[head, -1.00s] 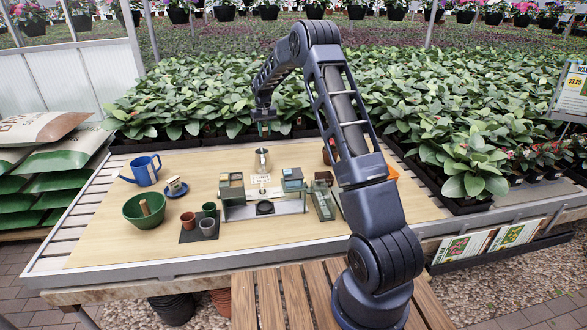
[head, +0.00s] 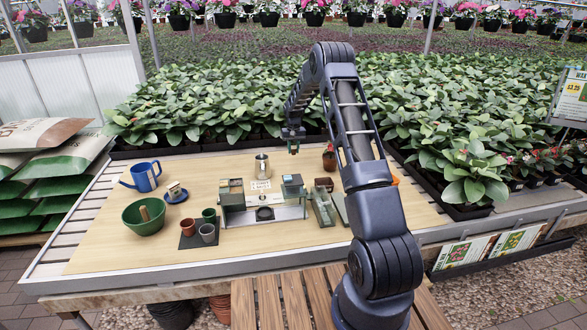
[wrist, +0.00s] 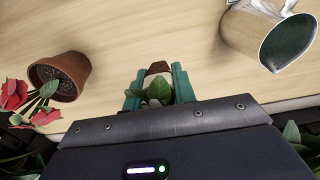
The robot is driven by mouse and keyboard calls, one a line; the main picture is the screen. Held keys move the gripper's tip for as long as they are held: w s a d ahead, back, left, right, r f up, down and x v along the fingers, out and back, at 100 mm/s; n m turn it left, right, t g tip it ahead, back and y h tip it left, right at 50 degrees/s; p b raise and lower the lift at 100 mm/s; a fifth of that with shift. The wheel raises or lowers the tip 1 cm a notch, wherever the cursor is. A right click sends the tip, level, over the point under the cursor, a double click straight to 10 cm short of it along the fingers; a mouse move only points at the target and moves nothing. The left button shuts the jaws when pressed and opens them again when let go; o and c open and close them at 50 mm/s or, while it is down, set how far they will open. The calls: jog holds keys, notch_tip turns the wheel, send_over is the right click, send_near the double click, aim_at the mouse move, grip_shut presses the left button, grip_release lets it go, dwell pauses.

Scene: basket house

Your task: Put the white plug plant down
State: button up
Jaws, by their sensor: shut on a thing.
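My gripper (wrist: 157,85) shows in the wrist view with its two teal fingers shut on the plug plant (wrist: 159,90). Green leaves and a brown root plug (wrist: 158,68) show between the fingers. In the head view my gripper (head: 293,148) hangs over the back part of the table (head: 112,240), between a metal cup and a potted red-flowered plant. The held plant is too small to make out there. I cannot tell how far the plug is above the table.
The metal cup (head: 262,165) stands left of my gripper, and the red-flowered pot (head: 329,160) stands right. A grey stand (head: 235,213) with small blocks is in front. A blue watering can (head: 146,176), green bowl (head: 143,216) and small pots (head: 208,232) are left. Leafy plants line the back.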

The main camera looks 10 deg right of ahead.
notch_tip(320, 180, down, 11)
jog(key=shift+r, duration=0.1)
dwell(0.4)
jog(key=shift+f, duration=0.2)
jog(key=o, duration=0.9)
jog(key=shift+o, duration=0.2)
jog(key=shift+r, duration=0.1)
